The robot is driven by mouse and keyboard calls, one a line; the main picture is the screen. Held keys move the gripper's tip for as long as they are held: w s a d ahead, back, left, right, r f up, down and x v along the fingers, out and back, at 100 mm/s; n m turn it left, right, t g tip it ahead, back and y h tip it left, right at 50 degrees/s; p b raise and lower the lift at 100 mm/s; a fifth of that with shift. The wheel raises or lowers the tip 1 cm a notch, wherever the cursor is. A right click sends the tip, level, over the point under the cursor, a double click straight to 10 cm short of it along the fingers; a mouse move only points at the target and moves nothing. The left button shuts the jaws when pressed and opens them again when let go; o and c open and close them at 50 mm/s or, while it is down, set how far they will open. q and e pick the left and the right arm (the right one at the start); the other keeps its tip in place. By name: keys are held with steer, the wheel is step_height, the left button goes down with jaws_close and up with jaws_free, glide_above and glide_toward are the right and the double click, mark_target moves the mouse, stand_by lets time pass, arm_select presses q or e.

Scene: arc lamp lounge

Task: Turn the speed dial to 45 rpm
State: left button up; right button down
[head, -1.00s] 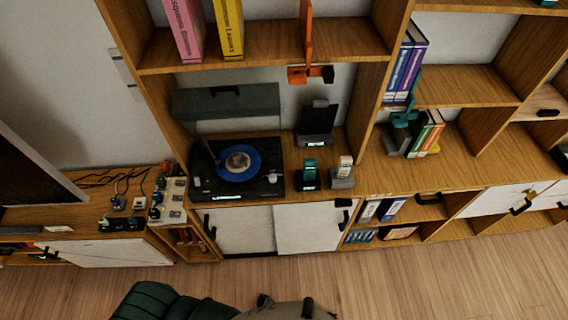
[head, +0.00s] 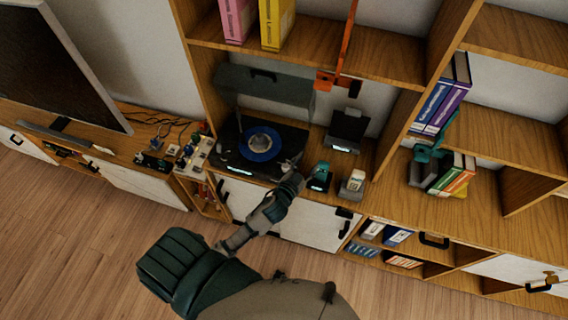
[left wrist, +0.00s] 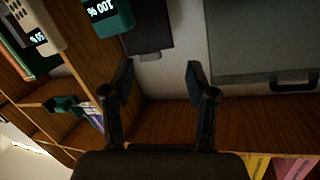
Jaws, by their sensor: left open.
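The black turntable (head: 225,150) stands on the shelf in the head view, with a blue-labelled record (head: 261,144) on it and a lit strip at its front edge. Its grey lid (head: 265,90) is raised behind, and part of that lid fills the upper right of the left wrist view (left wrist: 262,45). The speed dial is too small or hidden to make out. My left gripper (head: 296,172) is at the turntable's front right corner in the head view. In the left wrist view it is open (left wrist: 160,85), with nothing between its fingers. My right gripper is not in view.
A teal device (head: 319,176) and a pale device (head: 353,184) stand on docks close right of my left gripper. A dark stand (head: 348,130) is behind them. A switch panel (head: 194,153) is left of the turntable. White cabinet doors (head: 305,222) are below.

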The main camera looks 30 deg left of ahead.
arm_select(q)
steer(key=w+d+r+m+t+h, duration=0.35)
steer(key=d+r+m+h, duration=0.2)
steer(key=r, duration=0.35)
steer(key=s+d+r+m+g+h, duration=0.1)
steer(key=d+r+m+g+h, duration=0.5)
steer(key=d+m+h, duration=0.4)
steer(key=m+g+y+p, duration=0.2)
steer(key=m+g+y, duration=0.3)
steer(key=g+y, duration=1)
glide_above(286, 166)
steer(key=shift+t+y, duration=0.25)
steer(key=shift+t, duration=0.4)
step_height(286, 166, down, 16)
steer(key=shift+d+r, duration=0.1)
steer(key=shift+d, duration=0.05)
steer(key=f, duration=0.5)
steer(key=a+f, duration=0.1)
steer(key=f, duration=0.2)
steer(key=shift+f, duration=0.35)
steer(key=shift+d+f, duration=0.1)
steer(key=shift+d, duration=0.25)
jaws_close()
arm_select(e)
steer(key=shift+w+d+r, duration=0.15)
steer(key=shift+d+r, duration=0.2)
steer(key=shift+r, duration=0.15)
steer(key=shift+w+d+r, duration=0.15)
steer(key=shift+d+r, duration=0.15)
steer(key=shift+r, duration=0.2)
